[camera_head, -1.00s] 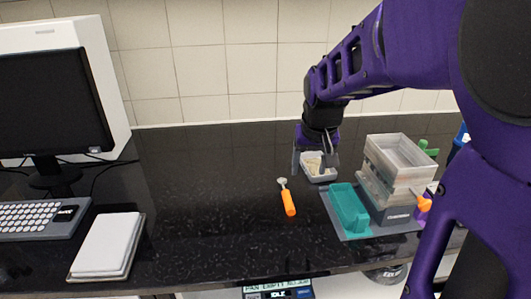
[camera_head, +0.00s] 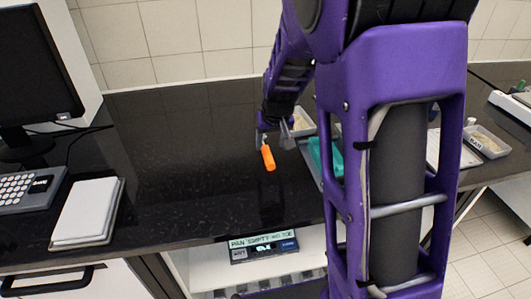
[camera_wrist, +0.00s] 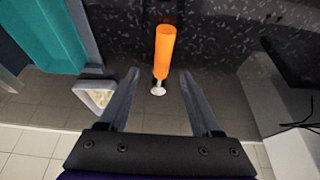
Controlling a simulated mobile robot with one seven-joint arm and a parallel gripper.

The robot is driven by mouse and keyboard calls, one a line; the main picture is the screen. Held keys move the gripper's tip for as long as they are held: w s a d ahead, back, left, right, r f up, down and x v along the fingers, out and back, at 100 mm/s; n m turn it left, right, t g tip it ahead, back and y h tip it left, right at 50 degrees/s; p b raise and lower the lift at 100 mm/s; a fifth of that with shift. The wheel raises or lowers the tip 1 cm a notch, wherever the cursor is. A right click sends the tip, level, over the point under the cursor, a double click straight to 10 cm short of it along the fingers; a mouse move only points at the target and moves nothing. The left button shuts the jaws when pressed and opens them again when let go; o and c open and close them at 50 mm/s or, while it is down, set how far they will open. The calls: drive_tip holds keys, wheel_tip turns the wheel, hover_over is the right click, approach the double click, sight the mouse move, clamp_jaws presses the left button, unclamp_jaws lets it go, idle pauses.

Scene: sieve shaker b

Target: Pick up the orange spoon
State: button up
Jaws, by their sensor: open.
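The orange spoon (camera_head: 268,158) lies on the black counter, its orange handle toward the front edge. In the wrist view the orange spoon (camera_wrist: 163,50) shows its handle at the top and its small metal bowl nearer the gripper. My gripper (camera_head: 273,138) is at the bowl end of the spoon in the head view, partly hidden by its own fingers and arm. In the wrist view my gripper (camera_wrist: 161,74) is open, with the spoon lined up between the two fingers. I cannot tell the height of the fingers above the counter.
My arm hides the sieve shaker. The counter between is clear.

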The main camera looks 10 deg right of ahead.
sight(268, 153)
drive_tip(key=x, duration=0.5)
drive_tip(key=shift+s+a+f, duration=0.1)
drive_tip(key=shift+s+a, duration=0.05)
drive_tip(key=shift+a, duration=0.05)
drive_tip(key=shift+f+b, duration=0.2)
drive_tip(key=shift+b, duration=0.3)
clamp_jaws()
